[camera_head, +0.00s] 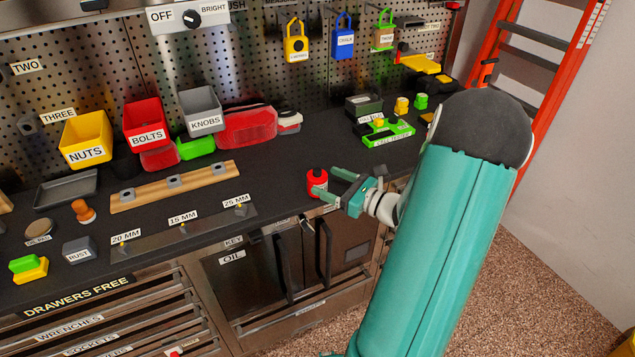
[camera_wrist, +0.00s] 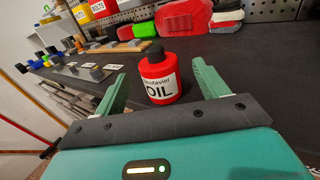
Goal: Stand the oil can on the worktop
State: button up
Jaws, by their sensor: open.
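The oil can (camera_head: 317,183) is a red can with a black cap and a white label. In the wrist view the oil can (camera_wrist: 159,78) stands upright on the dark worktop (camera_wrist: 262,68), its label reading OIL. My gripper (camera_head: 342,181) is at the worktop's front edge, beside the can. In the wrist view my gripper (camera_wrist: 160,85) is open, with one green finger on each side of the can and visible gaps between. The worktop (camera_head: 275,170) also shows in the head view. The can's lower back side is hidden.
A wooden rail (camera_head: 175,184) and a labelled strip (camera_head: 184,232) lie to the left. Yellow (camera_head: 86,140), red (camera_head: 146,125) and grey bins (camera_head: 203,110) hang behind. A green cell tester (camera_head: 387,133) is at the back right. The worktop just behind the can is clear.

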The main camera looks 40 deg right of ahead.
aim_at(318, 170)
jog(key=x, duration=0.4)
jog(key=shift+w+a+f, duration=0.1)
jog(key=c, duration=1.2)
jog(key=shift+r, duration=0.65)
notch_tip(318, 170, up, 2)
jog(key=shift+r, duration=0.15)
jog(key=s+a+r, duration=0.7)
jog(key=s+r, duration=0.2)
jog(key=s, duration=0.2)
jog(key=shift+a+r, duration=0.25)
jog(key=shift+a, duration=0.1)
